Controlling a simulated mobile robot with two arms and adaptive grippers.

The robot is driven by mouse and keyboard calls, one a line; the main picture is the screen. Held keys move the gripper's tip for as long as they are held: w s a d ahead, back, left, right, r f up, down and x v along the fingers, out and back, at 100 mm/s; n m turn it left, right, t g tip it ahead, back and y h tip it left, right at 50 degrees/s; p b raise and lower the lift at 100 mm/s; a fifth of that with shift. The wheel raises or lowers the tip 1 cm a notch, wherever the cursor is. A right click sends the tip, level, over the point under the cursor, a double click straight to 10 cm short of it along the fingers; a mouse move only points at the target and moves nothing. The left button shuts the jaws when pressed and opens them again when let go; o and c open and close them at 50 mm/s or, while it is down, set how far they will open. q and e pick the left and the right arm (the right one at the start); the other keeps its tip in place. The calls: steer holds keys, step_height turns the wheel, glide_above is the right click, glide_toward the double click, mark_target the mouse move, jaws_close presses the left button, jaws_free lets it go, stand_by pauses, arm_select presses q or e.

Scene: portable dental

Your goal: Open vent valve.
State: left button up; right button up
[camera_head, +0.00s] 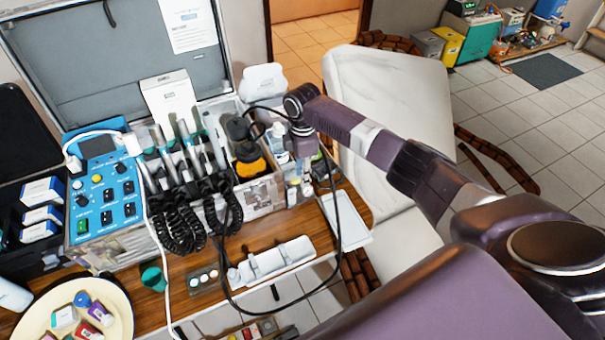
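My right arm reaches in from the right, and its gripper (302,143) is at the right end of the portable dental unit, over small bottles and parts there. Its fingers are small and partly hidden, so I cannot tell whether they are open or touching anything. The dental unit has a blue control panel (104,200) with knobs and switches, and handpieces (190,148) on coiled black hoses. Dark bottles with an orange part (250,168) stand left of my gripper. I cannot make out which part is the vent valve. My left gripper is out of view.
A black cable loops from the gripper area over the wooden table (205,262). A white holder (272,262), a green cup (152,279) and a round plate of small containers (118,318) are in front. A cream chair (395,85) stands behind my arm.

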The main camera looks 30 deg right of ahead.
step_height(320, 180, up, 12)
stand_by(0.4)
steer(key=shift+f, duration=0.15)
